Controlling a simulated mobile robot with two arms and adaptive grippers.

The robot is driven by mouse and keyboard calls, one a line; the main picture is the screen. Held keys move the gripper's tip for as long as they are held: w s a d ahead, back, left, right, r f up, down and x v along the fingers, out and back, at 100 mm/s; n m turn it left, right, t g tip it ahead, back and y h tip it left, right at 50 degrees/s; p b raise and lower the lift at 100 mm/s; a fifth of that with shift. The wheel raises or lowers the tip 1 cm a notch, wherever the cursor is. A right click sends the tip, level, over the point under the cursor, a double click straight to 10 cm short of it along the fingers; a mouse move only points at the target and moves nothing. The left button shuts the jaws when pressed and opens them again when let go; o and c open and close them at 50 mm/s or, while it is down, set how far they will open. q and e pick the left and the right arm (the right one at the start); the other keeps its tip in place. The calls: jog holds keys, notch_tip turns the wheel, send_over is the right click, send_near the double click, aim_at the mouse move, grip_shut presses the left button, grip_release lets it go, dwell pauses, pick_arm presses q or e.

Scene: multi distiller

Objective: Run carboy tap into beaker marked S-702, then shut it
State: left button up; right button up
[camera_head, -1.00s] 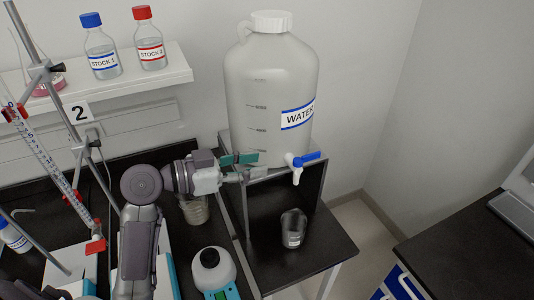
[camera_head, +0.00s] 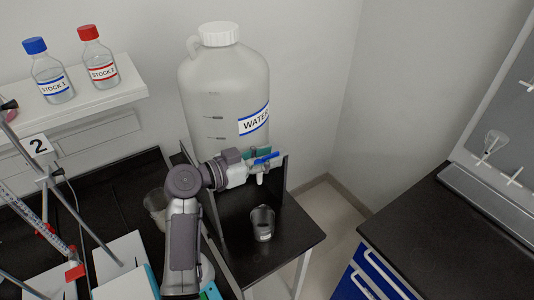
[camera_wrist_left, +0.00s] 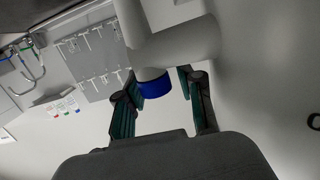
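The large white carboy (camera_head: 222,85) labelled WATER stands on a black stand at the back. Its white tap with a blue lever (camera_head: 268,157) sticks out low on the right. The lever points right, roughly level. A clear beaker (camera_head: 262,224) stands on the black surface below the spout. Its label is too small to read, and no stream shows. My left gripper (camera_head: 254,154) is at the tap. In the left wrist view its teal fingers (camera_wrist_left: 160,108) are spread, with the blue tap part (camera_wrist_left: 154,84) between them and gaps either side. My right gripper is not in view.
Another glass beaker (camera_head: 156,203) stands at left, partly behind my left arm. A shelf (camera_head: 80,118) holds two stock bottles, with blue and red caps. A burette stand is at far left. A dark bench (camera_head: 440,235) with blue drawers is at right, beyond a floor gap.

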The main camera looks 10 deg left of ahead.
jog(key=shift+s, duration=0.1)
pick_arm(q)
jog(key=c, duration=0.7)
grip_shut()
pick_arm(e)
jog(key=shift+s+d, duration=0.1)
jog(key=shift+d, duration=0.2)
